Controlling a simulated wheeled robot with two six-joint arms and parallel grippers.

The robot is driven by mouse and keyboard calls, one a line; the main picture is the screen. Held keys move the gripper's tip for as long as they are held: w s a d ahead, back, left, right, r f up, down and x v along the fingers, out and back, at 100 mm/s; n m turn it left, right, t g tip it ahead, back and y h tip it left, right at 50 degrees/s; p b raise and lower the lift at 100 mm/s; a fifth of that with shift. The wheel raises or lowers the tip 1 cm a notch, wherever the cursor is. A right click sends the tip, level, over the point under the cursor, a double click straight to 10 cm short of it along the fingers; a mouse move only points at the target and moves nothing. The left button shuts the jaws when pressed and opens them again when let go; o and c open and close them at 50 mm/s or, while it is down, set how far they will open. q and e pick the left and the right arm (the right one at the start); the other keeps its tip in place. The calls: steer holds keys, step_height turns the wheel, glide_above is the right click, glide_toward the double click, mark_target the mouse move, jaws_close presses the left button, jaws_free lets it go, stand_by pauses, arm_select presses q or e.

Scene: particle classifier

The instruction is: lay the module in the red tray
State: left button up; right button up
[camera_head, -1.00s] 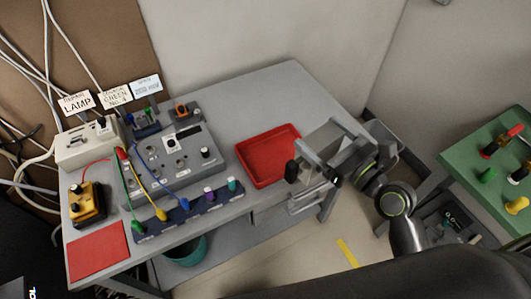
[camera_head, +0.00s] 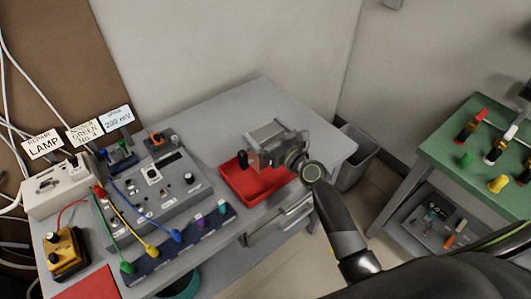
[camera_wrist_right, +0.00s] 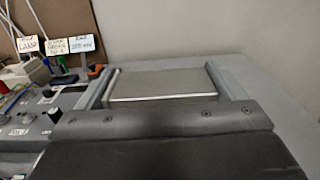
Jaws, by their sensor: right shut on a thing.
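The red tray (camera_head: 258,189) lies on the grey bench, right of the instrument panel, and its far part is hidden behind my right gripper. My right gripper (camera_head: 264,152) is over the tray's far side, and I cannot tell how high. In the right wrist view my right gripper (camera_wrist_right: 160,76) is shut on a flat grey box, the module (camera_wrist_right: 165,86), held between its two fingers. A dark knob shows at the left of the gripper in the head view. My left gripper is not in view.
The grey instrument panel (camera_head: 150,197) with cables and a blue socket strip (camera_head: 185,243) stands left of the tray. A yellow box (camera_head: 66,252) and a red mat (camera_head: 88,285) are at the near left. The bench behind the tray is clear. A green table (camera_head: 460,150) stands at the right.

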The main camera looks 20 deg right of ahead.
steer(key=shift+f, duration=0.7)
steer(key=shift+f+b, duration=1.3)
steer(key=shift+f, duration=0.3)
steer(key=shift+f, duration=0.1)
steer(key=o, duration=1)
steer(key=b+v, duration=0.1)
steer(key=v, duration=1.1)
steer(key=shift+s, duration=0.1)
